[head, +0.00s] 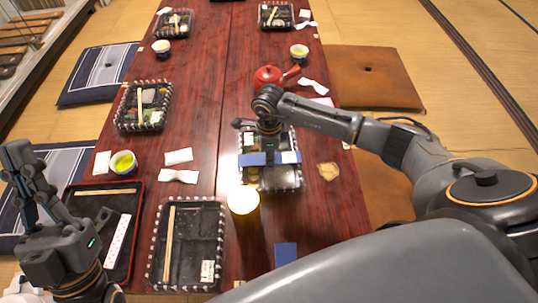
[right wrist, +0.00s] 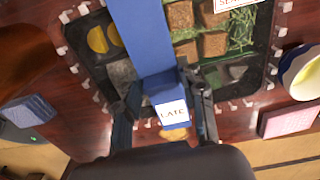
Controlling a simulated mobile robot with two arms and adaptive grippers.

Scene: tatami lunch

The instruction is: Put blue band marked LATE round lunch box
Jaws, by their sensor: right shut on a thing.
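The lunch box (head: 285,180) is a dark box with food and a pale knobbed rim, on the table's right half. The blue band (head: 255,159) lies across its middle. In the right wrist view the band (right wrist: 148,40) runs over the box and its white label reads LATE (right wrist: 173,114). My right gripper (right wrist: 166,112) is shut on the band at its labelled end, above the box edge. Whether the band passes under the box is hidden. My left gripper (head: 27,160) is raised at the lower left, empty, its fingers apart.
A blue card (head: 286,254) lies near the front edge. A red teapot (head: 268,76) is behind. A black tray (head: 138,190) and tea cup (head: 123,163) are left.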

